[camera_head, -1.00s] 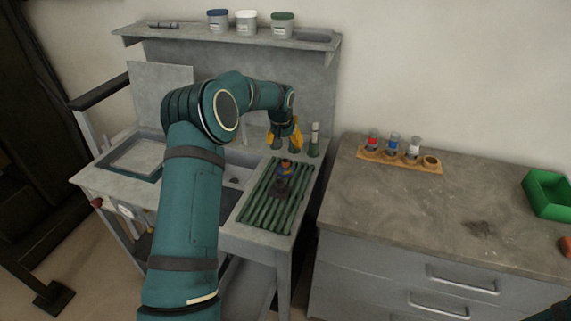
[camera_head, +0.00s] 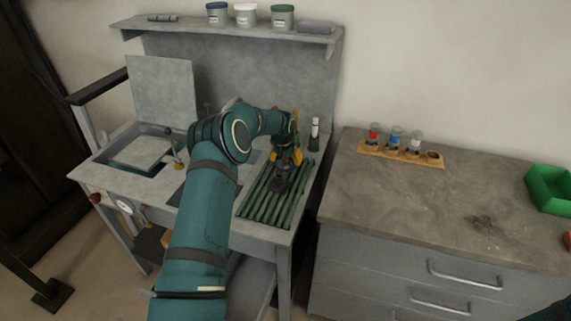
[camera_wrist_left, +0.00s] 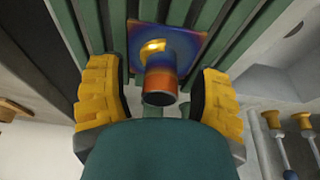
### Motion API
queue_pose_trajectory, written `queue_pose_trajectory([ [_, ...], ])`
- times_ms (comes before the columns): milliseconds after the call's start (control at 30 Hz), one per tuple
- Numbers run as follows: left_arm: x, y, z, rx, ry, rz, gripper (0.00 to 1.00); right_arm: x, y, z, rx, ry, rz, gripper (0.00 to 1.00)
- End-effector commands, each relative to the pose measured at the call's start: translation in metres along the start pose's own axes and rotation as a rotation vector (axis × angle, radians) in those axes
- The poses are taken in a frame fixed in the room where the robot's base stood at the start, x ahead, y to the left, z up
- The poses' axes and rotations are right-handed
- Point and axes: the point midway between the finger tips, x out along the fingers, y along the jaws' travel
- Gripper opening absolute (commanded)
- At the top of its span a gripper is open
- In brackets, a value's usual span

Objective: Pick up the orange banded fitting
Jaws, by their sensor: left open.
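The orange banded fitting (camera_wrist_left: 160,84) stands on the green slatted rack (camera_head: 262,208). In the left wrist view it has a square blue-purple base plate, a short tube with an orange band and a yellow shiny patch. My left gripper (camera_wrist_left: 160,98) is open, its yellow-padded fingers on either side of the tube, with gaps showing between each finger and the tube. In the head view the left gripper (camera_head: 286,160) is over the rack and mostly hides the fitting. My right gripper is not in view.
A dark piece (camera_head: 281,186) sits on the rack just in front of the gripper. A white-topped bottle (camera_head: 315,134) stands behind the rack. A wooden holder (camera_head: 374,151) with small vials and a green bin (camera_head: 549,190) are on the right counter, mostly clear otherwise.

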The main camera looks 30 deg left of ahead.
Motion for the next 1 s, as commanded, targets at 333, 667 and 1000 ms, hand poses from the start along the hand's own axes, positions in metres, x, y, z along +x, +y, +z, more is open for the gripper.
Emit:
queue_pose_trajectory([
  [333, 0.0047, -0.0004, -0.0003, 0.000, 0.001, 0.000, 0.42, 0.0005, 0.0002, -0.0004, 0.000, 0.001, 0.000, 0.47],
  [667, 0.0051, -0.0003, 0.0000, 0.000, 0.000, 0.000, 0.00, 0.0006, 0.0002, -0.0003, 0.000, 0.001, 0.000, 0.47],
  [1000, -0.0005, -0.0001, -0.0021, 0.000, 0.001, 0.000, 0.00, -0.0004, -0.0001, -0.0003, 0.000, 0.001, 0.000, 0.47],
])
